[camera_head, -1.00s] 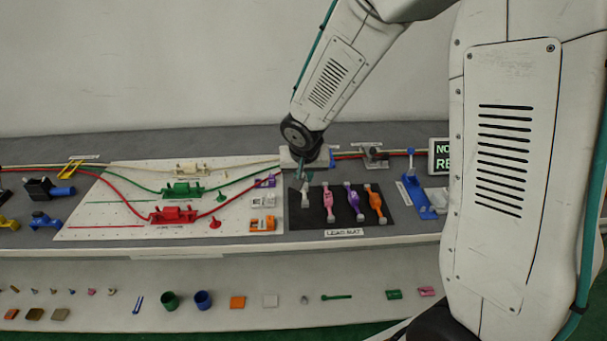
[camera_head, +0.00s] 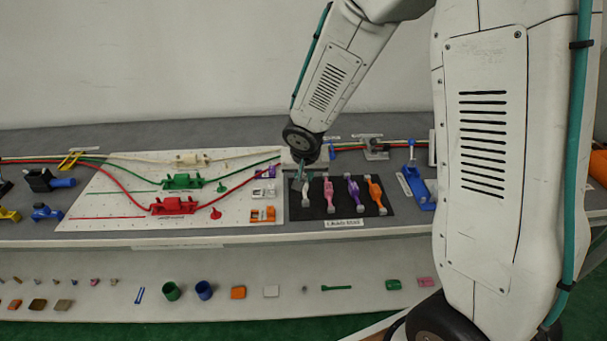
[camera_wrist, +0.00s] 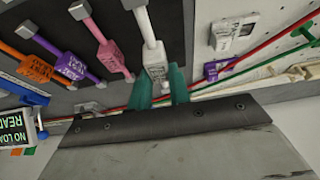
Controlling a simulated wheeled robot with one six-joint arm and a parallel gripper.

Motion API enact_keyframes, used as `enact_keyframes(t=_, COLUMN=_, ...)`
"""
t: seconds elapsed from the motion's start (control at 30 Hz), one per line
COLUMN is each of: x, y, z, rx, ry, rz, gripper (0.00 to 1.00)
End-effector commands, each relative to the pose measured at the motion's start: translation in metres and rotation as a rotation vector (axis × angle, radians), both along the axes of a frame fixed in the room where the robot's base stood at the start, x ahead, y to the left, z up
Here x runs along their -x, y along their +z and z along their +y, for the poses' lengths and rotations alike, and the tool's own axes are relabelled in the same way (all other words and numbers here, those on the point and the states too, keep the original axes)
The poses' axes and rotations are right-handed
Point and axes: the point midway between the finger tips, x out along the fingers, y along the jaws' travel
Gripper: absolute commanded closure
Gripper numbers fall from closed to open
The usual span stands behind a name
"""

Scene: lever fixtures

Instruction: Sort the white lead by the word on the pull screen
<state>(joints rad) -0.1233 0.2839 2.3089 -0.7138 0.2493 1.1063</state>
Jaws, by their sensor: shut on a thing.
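My gripper (camera_wrist: 161,88) is shut on the white lead (camera_wrist: 151,30). In the wrist view its teal fingers are either side of the lead's near end block. The white lead also shows in the head view (camera_head: 306,196), at the left end of the black lead mat (camera_head: 330,208). I cannot tell whether it is lifted off the mat. Pink (camera_head: 328,193), purple (camera_head: 354,193) and orange (camera_head: 376,194) leads lie to its right.
Left of the mat, a white board carries purple (camera_head: 266,172), white (camera_head: 262,191) and orange (camera_head: 263,214) blocks. Red (camera_head: 172,206) and green (camera_head: 182,181) fixtures with cables stand farther left. A blue lever fixture (camera_head: 417,188) stands right of the mat.

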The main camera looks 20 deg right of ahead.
Motion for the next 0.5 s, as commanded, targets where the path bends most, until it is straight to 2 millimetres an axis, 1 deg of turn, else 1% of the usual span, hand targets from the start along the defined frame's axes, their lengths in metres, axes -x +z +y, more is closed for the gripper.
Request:
enact_keyframes(t=0.27, x=0.0, y=0.0003, z=0.0, rx=0.0, ry=0.0, rz=0.0, gripper=1.0)
enact_keyframes(t=0.5, x=0.0001, y=-0.0055, z=-0.0002, rx=0.001, ry=0.001, rz=0.0, gripper=1.0)
